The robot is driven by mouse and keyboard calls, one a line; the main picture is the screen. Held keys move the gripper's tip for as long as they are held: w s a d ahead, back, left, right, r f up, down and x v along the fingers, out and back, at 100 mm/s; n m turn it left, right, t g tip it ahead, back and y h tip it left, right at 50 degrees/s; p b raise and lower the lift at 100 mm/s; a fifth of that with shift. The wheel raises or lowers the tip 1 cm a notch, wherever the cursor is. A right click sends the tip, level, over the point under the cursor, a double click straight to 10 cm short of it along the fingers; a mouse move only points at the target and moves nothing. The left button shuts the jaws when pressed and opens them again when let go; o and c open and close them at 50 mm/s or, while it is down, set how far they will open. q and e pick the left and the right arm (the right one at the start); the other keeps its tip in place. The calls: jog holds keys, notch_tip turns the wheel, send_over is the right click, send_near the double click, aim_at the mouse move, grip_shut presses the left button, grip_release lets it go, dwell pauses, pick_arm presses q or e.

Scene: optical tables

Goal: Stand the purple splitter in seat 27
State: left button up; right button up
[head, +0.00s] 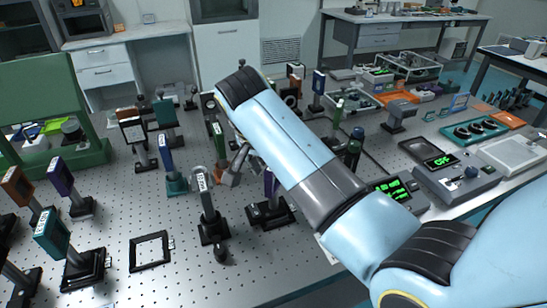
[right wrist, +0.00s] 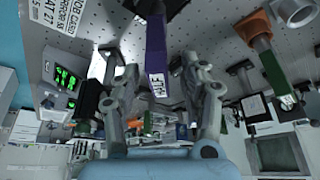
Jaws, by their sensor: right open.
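A purple splitter (right wrist: 156,70) with a white label stands between the spread fingers of my right gripper (right wrist: 165,100) in the right wrist view. The fingers are apart, and I cannot tell whether either touches it. In the head view, a purple plate (head: 269,185) on a dark base shows beside my right forearm, partly hidden; the gripper (head: 236,165) is mostly behind the arm there. Another purple plate (head: 61,177) stands at the left. A black square outline (head: 150,251) with a small tag lies empty on the table; its number is unreadable. My left gripper is not in view.
Several mounted optics crowd the perforated table (head: 115,215), including a teal plate (head: 52,234) and a clamp post (head: 207,200). Lit green displays (head: 390,190) stand at right. A printed sheet (right wrist: 55,14) ending "AT 27" shows in the wrist view. The front table area is clearer.

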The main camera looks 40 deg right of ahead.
jog(key=p+v, duration=0.3)
jog(key=v, duration=0.2)
jog(key=shift+p, duration=0.4)
jog(key=shift+a+r, duration=0.2)
jog(key=shift+r, duration=0.1)
